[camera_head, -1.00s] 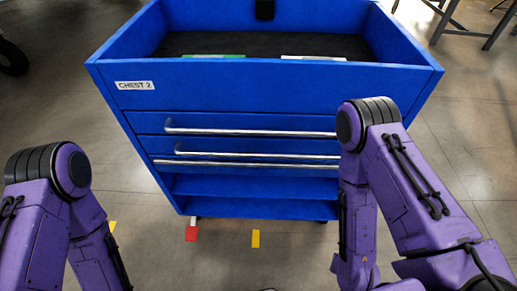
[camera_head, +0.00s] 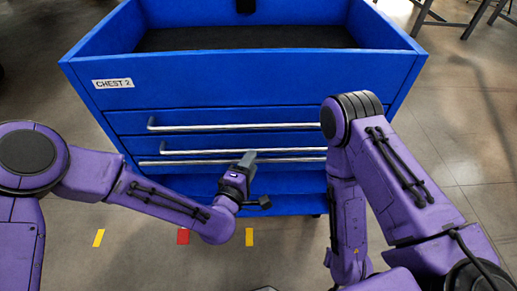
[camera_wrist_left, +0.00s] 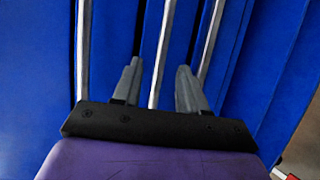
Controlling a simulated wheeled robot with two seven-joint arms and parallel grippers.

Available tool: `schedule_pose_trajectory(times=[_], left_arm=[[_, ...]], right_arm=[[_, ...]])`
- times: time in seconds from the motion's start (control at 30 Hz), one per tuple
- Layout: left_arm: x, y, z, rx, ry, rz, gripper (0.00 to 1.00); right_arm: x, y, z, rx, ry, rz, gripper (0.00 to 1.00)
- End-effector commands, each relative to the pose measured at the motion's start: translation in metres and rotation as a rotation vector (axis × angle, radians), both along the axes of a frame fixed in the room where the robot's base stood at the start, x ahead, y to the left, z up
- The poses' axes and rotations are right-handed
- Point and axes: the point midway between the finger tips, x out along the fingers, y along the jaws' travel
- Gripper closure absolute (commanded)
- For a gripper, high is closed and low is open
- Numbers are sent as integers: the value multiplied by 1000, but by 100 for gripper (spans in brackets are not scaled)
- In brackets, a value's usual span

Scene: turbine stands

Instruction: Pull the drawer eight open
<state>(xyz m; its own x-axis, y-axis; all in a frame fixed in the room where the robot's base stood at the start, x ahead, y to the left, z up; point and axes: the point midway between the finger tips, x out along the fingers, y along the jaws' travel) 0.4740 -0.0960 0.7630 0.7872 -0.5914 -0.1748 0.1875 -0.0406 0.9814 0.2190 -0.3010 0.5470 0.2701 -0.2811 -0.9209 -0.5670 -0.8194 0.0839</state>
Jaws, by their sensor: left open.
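A blue drawer chest (camera_head: 250,85) labelled CHEST 2 (camera_head: 113,83) stands ahead. Its front has a top bar handle (camera_head: 230,126), a middle bar handle (camera_head: 205,152) and a bottom bar handle (camera_head: 195,162). No drawer shows the number eight. My left gripper (camera_head: 246,159) is in front of the middle and bottom handles. In the left wrist view its open fingers (camera_wrist_left: 158,88) point at the chest front, and the middle handle (camera_wrist_left: 160,55) appears between them. I cannot tell whether they touch it. My right gripper does not show.
The chest's open top tray (camera_head: 240,38) has a dark floor. Yellow (camera_head: 249,237) and red (camera_head: 183,236) markers lie on the floor in front of the chest. Metal table legs (camera_head: 450,18) stand at the back right. Floor right of the chest is clear.

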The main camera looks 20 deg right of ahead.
Motion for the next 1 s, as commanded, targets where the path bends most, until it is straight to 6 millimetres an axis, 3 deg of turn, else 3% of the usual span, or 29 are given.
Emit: schedule_pose_trajectory(times=[0.3,0.67,0.8,1.0], left_arm=[[48,-37,-12,3,1,-1,58],[56,-42,-14,5,2,0,58],[56,-42,-14,5,2,0,100],[56,-41,-14,6,2,1,100]], right_arm=[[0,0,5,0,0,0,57],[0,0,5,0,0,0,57],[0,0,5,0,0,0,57],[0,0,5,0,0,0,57]])
